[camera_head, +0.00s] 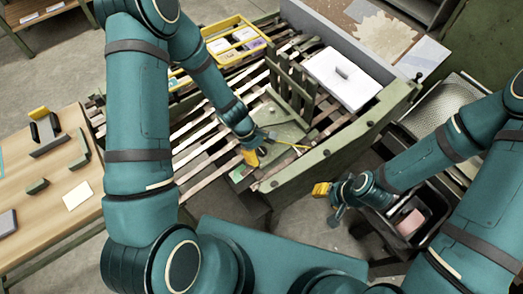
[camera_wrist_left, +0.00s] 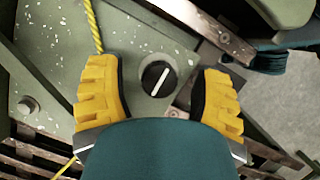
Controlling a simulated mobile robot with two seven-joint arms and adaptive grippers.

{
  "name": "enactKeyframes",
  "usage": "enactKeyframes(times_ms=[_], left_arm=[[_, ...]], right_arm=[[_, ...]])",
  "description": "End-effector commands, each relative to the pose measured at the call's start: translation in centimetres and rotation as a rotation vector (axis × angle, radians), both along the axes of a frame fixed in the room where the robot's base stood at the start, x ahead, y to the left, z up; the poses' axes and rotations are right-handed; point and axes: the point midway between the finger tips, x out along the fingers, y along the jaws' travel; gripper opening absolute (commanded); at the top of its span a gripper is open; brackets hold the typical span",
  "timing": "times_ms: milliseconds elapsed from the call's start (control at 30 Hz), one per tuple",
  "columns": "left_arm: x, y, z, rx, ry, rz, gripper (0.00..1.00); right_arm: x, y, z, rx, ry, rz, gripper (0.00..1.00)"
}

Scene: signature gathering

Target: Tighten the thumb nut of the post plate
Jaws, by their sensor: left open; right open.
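The thumb nut (camera_wrist_left: 158,79) is a round black knob with a white bar across its top, in the left wrist view. It sits on the green, paint-flecked post plate (camera_wrist_left: 150,38), which also shows in the head view (camera_head: 283,124). My left gripper (camera_head: 250,157) is open above the plate. In the left wrist view its two yellow fingers (camera_wrist_left: 160,88) stand either side of the nut, with a gap on each side. I cannot tell how far above the nut they are. My right gripper (camera_head: 322,189) is open and empty, off the plate's front right.
A yellow rope (camera_wrist_left: 93,26) runs over the plate. Upright slats (camera_head: 291,84) and a white lidded box (camera_head: 343,78) stand behind on the slatted bench. A yellow-framed tray (camera_head: 238,42) is at the back. A wooden table (camera_head: 52,205) is at left, a dark bin (camera_head: 430,207) at right.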

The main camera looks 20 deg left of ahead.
Motion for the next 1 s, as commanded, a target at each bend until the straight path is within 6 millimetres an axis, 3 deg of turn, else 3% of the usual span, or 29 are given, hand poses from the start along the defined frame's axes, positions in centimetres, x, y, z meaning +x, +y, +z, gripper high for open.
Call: enactKeyframes(times_ms=[233, 400, 433, 767, 1000], left_arm=[[0.0, 0.0, 0.0, 0.0, 0.0, 0.0, 0.68], [0.0, 0.0, 0.0, 0.0, 0.0, -0.001, 0.08], [0.0, 0.0, 0.0, 0.0, 0.0, -0.001, 0.0], [0.0, -0.1, 0.1, 0.005, -0.003, -0.032, 0.0], [0.0, -0.1, 0.2, 0.021, -0.015, -0.156, 0.0]], right_arm=[[0.0, 0.0, 0.0, 0.0, -0.001, 0.0, 0.47], [0.0, 0.0, 0.0, 0.0, -0.001, 0.0, 0.47], [0.0, 0.0, 0.0, 0.0, -0.001, 0.0, 0.47], [0.0, 0.0, 0.3, 0.0, 0.0, 0.0, 0.47], [-0.2, 0.0, 1.3, 0.001, 0.005, 0.001, 0.47]])
